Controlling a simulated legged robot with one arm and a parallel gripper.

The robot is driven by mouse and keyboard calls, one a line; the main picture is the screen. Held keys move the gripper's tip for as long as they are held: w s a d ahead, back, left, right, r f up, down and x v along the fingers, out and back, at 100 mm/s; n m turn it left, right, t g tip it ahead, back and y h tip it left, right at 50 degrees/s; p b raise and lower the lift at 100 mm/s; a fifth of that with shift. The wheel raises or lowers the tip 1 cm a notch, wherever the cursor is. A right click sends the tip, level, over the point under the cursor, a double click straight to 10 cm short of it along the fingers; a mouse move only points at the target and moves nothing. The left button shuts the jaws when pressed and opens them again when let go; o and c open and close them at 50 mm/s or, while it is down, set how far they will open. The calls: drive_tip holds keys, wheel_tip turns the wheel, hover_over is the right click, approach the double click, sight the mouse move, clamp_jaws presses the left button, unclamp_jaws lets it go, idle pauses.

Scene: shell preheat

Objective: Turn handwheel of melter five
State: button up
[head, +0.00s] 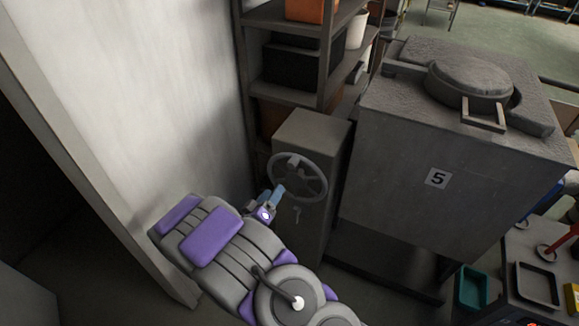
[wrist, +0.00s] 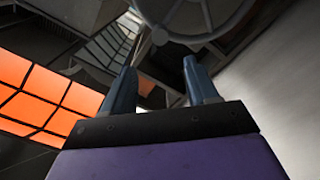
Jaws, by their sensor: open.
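The grey handwheel (head: 299,178) with spokes is mounted on the front of a narrow grey box (head: 312,131), just left of the melter (head: 440,170) that bears a "5" label (head: 438,178). My gripper (head: 274,193) is at the lower left side of the wheel in the head view; whether it touches the rim cannot be told there. In the wrist view my gripper (wrist: 158,68) has its two blue fingers apart with nothing between them. Part of the handwheel's rim (wrist: 205,37) shows beyond the fingertips at the top of that view.
A pale wall (head: 150,90) stands close on the left. Shelves (head: 290,57) with bins are behind the box. A round lid (head: 470,80) with a handle sits on the melter. A table (head: 515,262) with trays is at the lower right. Orange panes (wrist: 40,95) show in the wrist view.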

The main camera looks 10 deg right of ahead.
sight(290, 166)
drive_tip(key=b+x, duration=0.1)
drive_tip(key=x, duration=1.3)
drive_tip(key=shift+w+f+b, duration=0.1)
drive_tip(key=shift+w+b, duration=0.1)
drive_tip(key=shift+b, duration=0.15)
drive_tip(key=shift+c, duration=0.2)
clamp_jaws()
